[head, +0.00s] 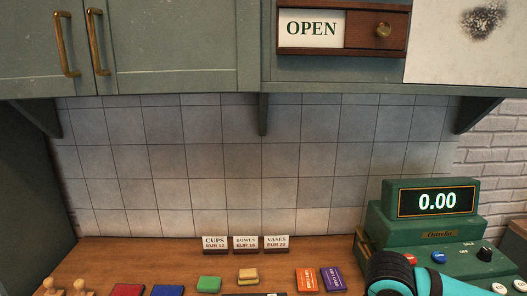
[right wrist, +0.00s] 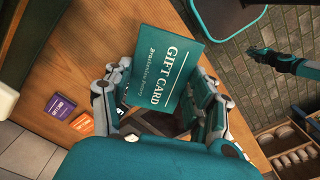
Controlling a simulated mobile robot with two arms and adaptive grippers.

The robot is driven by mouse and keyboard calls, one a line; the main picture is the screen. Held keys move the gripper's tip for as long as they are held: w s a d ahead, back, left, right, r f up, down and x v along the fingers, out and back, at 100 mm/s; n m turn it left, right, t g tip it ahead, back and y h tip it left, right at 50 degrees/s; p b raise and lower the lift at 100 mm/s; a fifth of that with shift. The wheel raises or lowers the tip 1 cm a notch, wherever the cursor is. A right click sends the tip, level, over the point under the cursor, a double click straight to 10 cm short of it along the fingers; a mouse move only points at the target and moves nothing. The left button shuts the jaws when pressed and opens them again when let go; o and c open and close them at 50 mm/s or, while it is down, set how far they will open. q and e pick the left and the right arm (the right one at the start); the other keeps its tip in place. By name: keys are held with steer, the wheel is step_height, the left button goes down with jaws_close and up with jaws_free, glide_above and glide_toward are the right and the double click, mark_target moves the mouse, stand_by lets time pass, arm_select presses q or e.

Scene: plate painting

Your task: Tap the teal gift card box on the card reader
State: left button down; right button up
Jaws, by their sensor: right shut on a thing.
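The teal gift card box (right wrist: 172,72) is in the right wrist view, its face with white "GIFT CARD" lettering turned to the camera. My right gripper (right wrist: 158,104) is shut on it, with a finger on each side. In the head view my right arm covers the lower right; its gripper and the box are not visible there. In the right wrist view a teal and black arm, likely my left, reaches in at the upper right; its dark end (right wrist: 262,53) is too small to read. I cannot make out the card reader in either view.
A green cash register (head: 425,232) reading 0.00 stands at the right of the wooden counter (head: 150,258). Orange (head: 306,280) and purple (head: 332,279) boxes lie left of it. Red, blue, green and yellow pieces line the front. Price signs (head: 246,245) stand behind.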

steer(key=m, duration=0.1)
steer(key=s+m, duration=0.1)
steer(key=f+m+b, duration=0.1)
steer(key=shift+s+d+m, duration=0.3)
steer(key=shift+s, duration=0.1)
steer(key=shift+s+d+m+b, duration=0.15)
steer(key=shift+s+m, duration=0.25)
steer(key=shift+m, duration=0.45)
steer(key=shift+s+d+m+b, duration=0.1)
steer(key=shift+s+m+b, duration=0.2)
steer(key=shift+m, duration=0.55)
